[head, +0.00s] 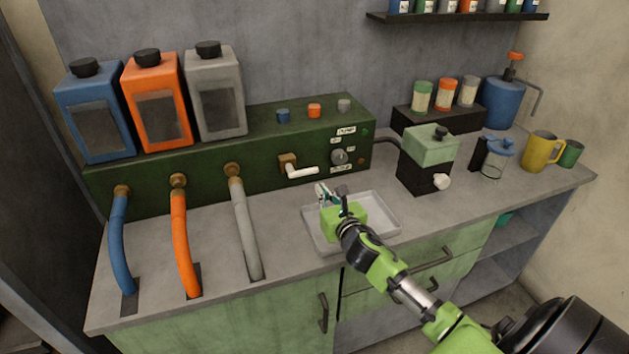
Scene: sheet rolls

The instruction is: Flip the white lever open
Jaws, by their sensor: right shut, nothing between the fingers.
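The white lever (302,172) sits on the front of the green machine (235,150), on a brass fitting. It points to the right and slopes slightly down. My right gripper (321,189) is over the grey tray, just below and to the right of the lever's tip. It is shut with nothing in it, and it looks apart from the lever. My left gripper is not in view.
A grey tray (385,208) lies under the right gripper. Blue (119,240), orange (183,240) and grey (245,230) hoses hang to the left. A green and black grinder (428,150) stands to the right, with a glass jar (495,160) and yellow mug (540,152) beyond.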

